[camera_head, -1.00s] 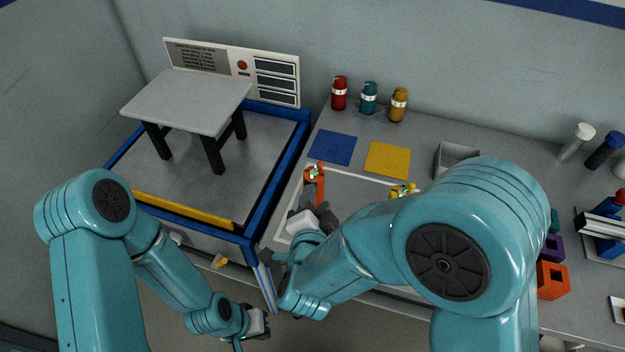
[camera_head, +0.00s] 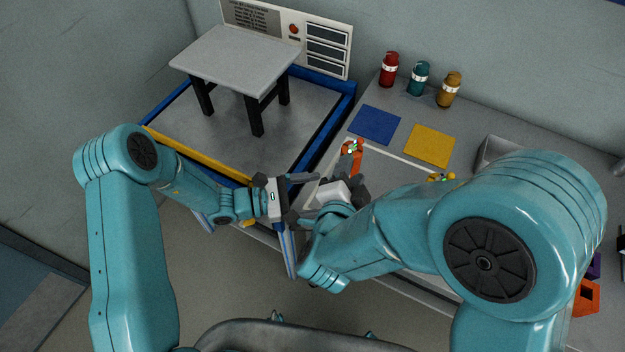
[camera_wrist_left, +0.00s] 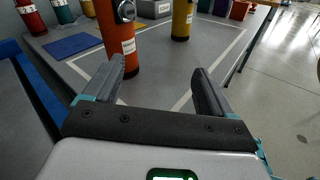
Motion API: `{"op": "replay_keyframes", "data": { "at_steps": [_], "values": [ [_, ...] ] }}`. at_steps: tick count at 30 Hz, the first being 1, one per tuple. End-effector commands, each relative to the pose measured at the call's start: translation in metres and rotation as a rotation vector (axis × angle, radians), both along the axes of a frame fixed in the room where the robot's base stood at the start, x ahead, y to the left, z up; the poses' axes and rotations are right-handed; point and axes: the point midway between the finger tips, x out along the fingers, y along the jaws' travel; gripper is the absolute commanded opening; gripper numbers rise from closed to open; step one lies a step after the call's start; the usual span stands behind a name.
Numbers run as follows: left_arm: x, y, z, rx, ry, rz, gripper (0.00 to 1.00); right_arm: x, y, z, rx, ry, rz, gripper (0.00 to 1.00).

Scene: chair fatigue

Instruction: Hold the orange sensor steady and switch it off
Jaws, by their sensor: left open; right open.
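The orange sensor (camera_head: 352,156) stands upright on the bench, inside a pale outline, in the head view. In the left wrist view the orange sensor (camera_wrist_left: 117,45) is a cylinder with a white label and a round dark and silver part above it; its top is cut off. My left gripper (camera_wrist_left: 160,77) is open and empty; the sensor stands ahead of its left finger, not between the fingers. The left gripper also shows in the head view (camera_head: 306,196), left of and nearer than the sensor. My right gripper (camera_head: 354,184) is open, just in front of the sensor, its fingers partly hidden.
A yellow sensor (camera_head: 440,177) stands to the right, partly hidden by my right arm. A blue-edged platform with a grey table (camera_head: 235,60) is at left.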

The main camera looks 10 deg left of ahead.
Motion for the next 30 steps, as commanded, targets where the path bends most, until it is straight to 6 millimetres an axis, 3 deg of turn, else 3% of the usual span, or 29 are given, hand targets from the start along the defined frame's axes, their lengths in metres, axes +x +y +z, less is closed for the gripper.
{"op": "replay_keyframes", "data": {
  "at_steps": [4, 11, 24, 30],
  "values": [
    [0.033, 0.004, -0.006, -0.108, 0.074, 0.158, 0.85, 0.001, 0.000, 0.000, 0.000, 0.000, 0.000, 0.43],
    [0.051, -0.001, -0.013, -0.149, 0.125, 0.233, 0.85, 0.002, 0.000, 0.000, 0.000, 0.000, 0.000, 0.43],
    [0.096, -0.071, -0.014, -0.147, 0.123, 0.230, 0.85, 0.002, 0.000, 0.000, 0.000, 0.000, 0.000, 0.43],
    [0.109, -0.090, -0.014, -0.147, 0.126, 0.231, 0.85, 0.002, 0.000, 0.000, 0.000, 0.000, 0.000, 0.43]
  ]
}}
